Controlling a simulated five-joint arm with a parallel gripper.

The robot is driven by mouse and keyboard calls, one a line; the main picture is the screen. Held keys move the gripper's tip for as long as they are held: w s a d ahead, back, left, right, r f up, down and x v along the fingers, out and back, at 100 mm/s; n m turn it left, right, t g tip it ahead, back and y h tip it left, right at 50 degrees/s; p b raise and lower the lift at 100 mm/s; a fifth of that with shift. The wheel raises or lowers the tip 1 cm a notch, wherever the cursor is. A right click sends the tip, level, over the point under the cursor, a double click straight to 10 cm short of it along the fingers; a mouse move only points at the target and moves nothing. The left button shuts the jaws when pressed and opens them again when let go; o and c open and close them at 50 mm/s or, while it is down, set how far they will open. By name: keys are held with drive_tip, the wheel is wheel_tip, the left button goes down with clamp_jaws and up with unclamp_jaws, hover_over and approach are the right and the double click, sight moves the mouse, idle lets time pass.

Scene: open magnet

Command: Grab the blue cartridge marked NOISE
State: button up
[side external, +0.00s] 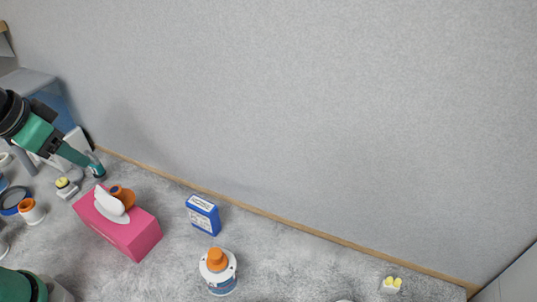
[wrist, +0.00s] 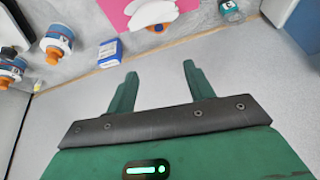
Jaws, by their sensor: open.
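The blue cartridge (side external: 206,218) stands on the grey speckled table as a small blue box with a white top label. I cannot read its marking. In the wrist view the blue cartridge (wrist: 109,53) lies beyond my left finger, up and to the left. My gripper (wrist: 159,72) is open, with nothing between its two green fingers. In the side view my gripper (side external: 84,160) is at the far left, well apart from the cartridge, with the pink tissue box between them.
The pink tissue box (side external: 130,238) has a white tissue and an orange item by it. A white bottle with an orange cap (side external: 217,272) stands in front of the cartridge. A small teal jar (wrist: 231,10) is near my gripper. A wall runs along the back; the table right of the cartridge is mostly clear.

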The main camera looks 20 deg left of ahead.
sight(200, 204)
drive_tip(key=w+d+f+m+g, duration=0.1)
drive_tip(key=w+d+f+m, duration=0.3)
drive_tip(key=d+f+m, duration=0.1)
drive_tip(key=w+d+f+m+g, duration=0.2)
drive_tip(key=w+d+f+m, duration=0.2)
drive_tip(key=d+f+m, duration=0.1)
drive_tip(key=w+d+f+m+g, duration=0.2)
drive_tip(key=w+d+f+m, duration=0.1)
drive_tip(key=d+f+m, duration=0.2)
drive_tip(key=shift+w+d+m, duration=0.2)
drive_tip(key=shift+d+m, duration=0.3)
drive_tip(key=shift+d, duration=0.05)
drive_tip(key=shift+w+d+m, duration=0.2)
drive_tip(key=shift+d+m, duration=0.3)
drive_tip(key=shift+d+f, duration=0.25)
drive_tip(key=shift+f, duration=0.05)
drive_tip(key=shift+f, duration=0.1)
drive_tip(key=shift+f, duration=1.2)
drive_tip(key=shift+f, duration=0.1)
drive_tip(key=shift+w+f, duration=0.1)
drive_tip(key=shift+f, duration=2.4)
drive_tip(key=c, duration=1.1)
